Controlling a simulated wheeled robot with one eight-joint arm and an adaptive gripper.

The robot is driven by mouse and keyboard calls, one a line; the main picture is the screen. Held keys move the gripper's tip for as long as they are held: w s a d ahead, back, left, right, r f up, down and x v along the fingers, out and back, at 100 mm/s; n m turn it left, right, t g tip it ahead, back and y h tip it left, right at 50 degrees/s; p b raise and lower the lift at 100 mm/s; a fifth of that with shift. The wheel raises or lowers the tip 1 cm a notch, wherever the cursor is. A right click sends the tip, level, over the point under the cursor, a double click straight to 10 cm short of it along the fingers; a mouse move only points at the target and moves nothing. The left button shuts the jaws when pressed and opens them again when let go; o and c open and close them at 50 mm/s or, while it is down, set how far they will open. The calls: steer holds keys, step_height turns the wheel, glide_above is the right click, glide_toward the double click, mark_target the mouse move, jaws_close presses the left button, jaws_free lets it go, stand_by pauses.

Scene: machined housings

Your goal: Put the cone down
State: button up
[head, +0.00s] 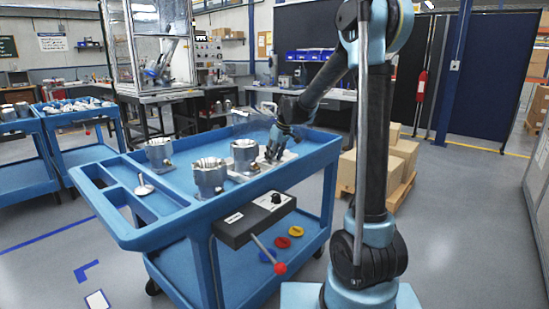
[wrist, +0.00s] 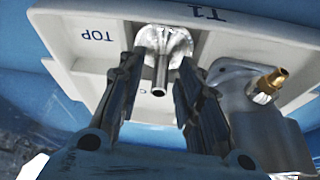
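A shiny metal cone (wrist: 162,48) with a wide flared base and a narrow stem is at the pale tray (wrist: 218,48), near the "TOP" and "T1" marks. In the wrist view its stem points towards the camera. My gripper (wrist: 158,72) is open, with one finger on each side of the stem and visible gaps between. In the head view my gripper (head: 273,154) is low over the far end of the blue cart, and it hides the cone there. A similar small metal piece with an upright stem (head: 144,187) stands on the cart's near left part.
A metal housing with a brass fitting (wrist: 255,100) is close to the right finger. Further housings (head: 209,178), (head: 244,155), (head: 158,154) stand on the blue cart (head: 190,203). A black control box (head: 254,220) with a red-knobbed lever hangs on its side. Cardboard boxes (head: 400,157) stand behind my arm.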

steer(key=shift+r, duration=0.1)
steer(key=v, duration=1.1)
steer(key=s+d+m, duration=0.2)
steer(key=s+d, duration=0.6)
steer(key=s, duration=0.2)
steer(key=s+d+f+m+h, duration=0.1)
steer(key=s+d+f, duration=0.3)
steer(key=s, duration=0.5)
steer(key=s+d+f+m+h, duration=0.1)
steer(key=s+d+f+m, duration=0.2)
steer(key=s+d+f, duration=0.2)
steer(key=s+d+f+m+h, duration=0.1)
steer(key=s+d+f+m, duration=0.2)
steer(key=s+f, duration=0.5)
steer(key=s+d, duration=0.1)
steer(key=s, duration=0.5)
steer(key=shift+d+f+g, duration=0.25)
steer(key=shift+f+g, duration=0.15)
steer(key=shift+w+f, duration=0.2)
steer(key=shift+w, duration=0.3)
